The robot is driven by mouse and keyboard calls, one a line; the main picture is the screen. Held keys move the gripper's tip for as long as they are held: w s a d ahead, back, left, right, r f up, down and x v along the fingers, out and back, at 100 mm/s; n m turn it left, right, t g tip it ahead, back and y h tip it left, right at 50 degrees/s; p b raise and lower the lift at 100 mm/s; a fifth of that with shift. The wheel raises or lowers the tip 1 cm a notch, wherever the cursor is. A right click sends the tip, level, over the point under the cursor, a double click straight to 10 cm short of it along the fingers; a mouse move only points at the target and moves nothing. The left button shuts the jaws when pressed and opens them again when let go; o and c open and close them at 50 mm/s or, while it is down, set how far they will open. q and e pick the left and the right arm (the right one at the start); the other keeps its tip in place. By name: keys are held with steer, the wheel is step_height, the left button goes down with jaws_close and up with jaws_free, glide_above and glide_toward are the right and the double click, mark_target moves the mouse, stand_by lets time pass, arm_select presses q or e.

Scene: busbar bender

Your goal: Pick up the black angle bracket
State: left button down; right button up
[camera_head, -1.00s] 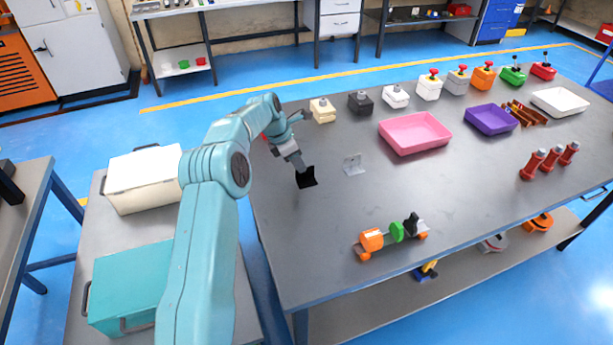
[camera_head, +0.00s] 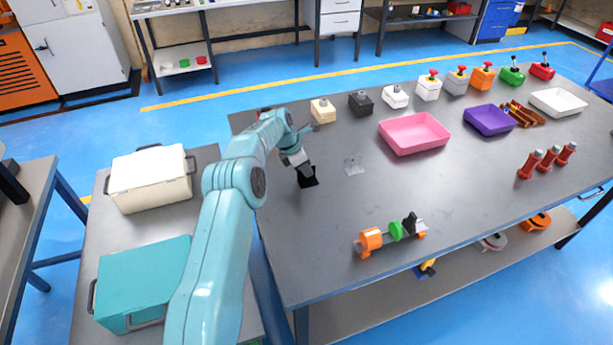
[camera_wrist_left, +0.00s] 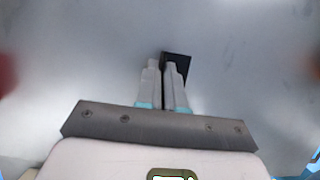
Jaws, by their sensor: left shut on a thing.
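The black angle bracket (camera_head: 308,178) is on the grey table (camera_head: 330,240) near its left end. It also shows in the left wrist view (camera_wrist_left: 178,62), at the fingertips. My left gripper (camera_head: 303,166) comes down on it from above, shut on its upright part. In the left wrist view the fingers (camera_wrist_left: 164,78) are close together with the bracket between and beyond them. The fingers hide part of the bracket, and I cannot tell whether it touches the table. My right gripper is not in view.
A grey angle bracket (camera_head: 354,165) stands just right of the black one. A pink tray (camera_head: 415,150) and a purple tray (camera_head: 490,133) lie farther right. Several button boxes line the back edge. The table's middle is clear.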

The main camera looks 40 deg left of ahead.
arm_select(q)
steer(key=shift+r, duration=0.2)
step_height(320, 180, up, 5)
steer(key=shift+r+b, duration=0.1)
steer(key=shift+b, duration=0.3)
step_height(320, 180, up, 14)
steer(key=p, duration=0.8)
